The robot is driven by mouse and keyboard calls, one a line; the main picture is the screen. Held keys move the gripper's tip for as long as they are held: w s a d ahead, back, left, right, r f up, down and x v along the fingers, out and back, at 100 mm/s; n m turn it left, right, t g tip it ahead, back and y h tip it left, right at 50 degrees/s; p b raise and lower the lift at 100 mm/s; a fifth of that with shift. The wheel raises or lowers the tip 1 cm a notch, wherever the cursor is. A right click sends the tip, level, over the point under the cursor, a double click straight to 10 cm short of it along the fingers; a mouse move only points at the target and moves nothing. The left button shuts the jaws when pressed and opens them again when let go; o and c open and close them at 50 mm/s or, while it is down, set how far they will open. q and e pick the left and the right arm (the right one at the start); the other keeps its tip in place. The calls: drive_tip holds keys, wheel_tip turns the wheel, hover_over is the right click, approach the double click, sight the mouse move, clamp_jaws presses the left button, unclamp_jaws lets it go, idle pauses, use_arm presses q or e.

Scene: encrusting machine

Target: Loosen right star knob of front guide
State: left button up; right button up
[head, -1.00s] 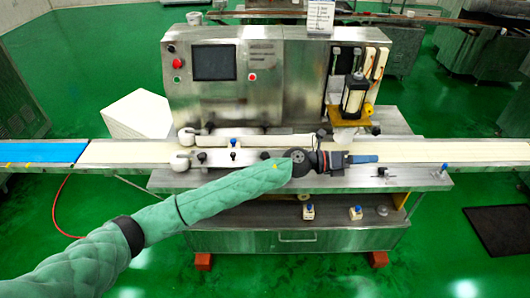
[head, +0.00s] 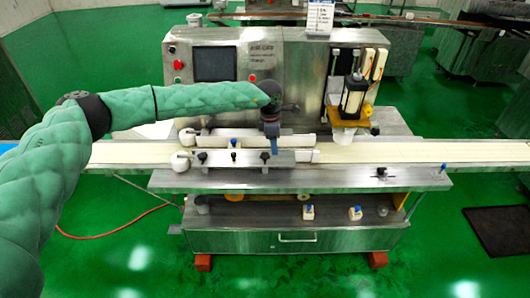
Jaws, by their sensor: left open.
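The front guide (head: 235,159) is a grey metal bar with white rollers, lying along the near side of the white conveyor belt. Its left star knob (head: 202,157) is small and black. Its right star knob (head: 265,158) is also black and sits toward the bar's right part. My left gripper (head: 269,148) comes in from the upper left and points down, with its bluish fingertips just above and behind the right knob. It is open and holds nothing that I can see. I cannot tell whether it touches the knob. My right gripper is not in view.
The rear guide (head: 218,135) runs behind the front guide. The machine body with a dark screen (head: 214,63) stands behind my left arm. The conveyor belt (head: 420,151) is clear to the right. A lower shelf holds small blue-topped blocks (head: 308,212).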

sight(265, 155)
use_arm(q)
drive_tip(key=w+a, duration=0.1)
drive_tip(key=a+r+y, duration=0.1)
drive_tip(key=a, duration=0.1)
drive_tip(key=shift+w+r, duration=0.1)
drive_tip(key=shift+w, duration=0.3)
drive_tip(key=shift+a, duration=0.1)
drive_tip(key=shift+f, duration=0.25)
wheel_tip(265, 155, down, 5)
drive_tip(key=p, duration=0.3)
drive_tip(key=shift+f, duration=0.2)
drive_tip(key=shift+w+f+p, duration=0.1)
drive_tip(key=shift+f+p, duration=0.3)
drive_tip(key=shift+f, duration=0.5)
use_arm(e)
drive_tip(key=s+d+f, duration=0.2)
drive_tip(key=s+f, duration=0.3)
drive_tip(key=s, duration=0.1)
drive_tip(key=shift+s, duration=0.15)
use_arm(q)
drive_tip(key=c, duration=1)
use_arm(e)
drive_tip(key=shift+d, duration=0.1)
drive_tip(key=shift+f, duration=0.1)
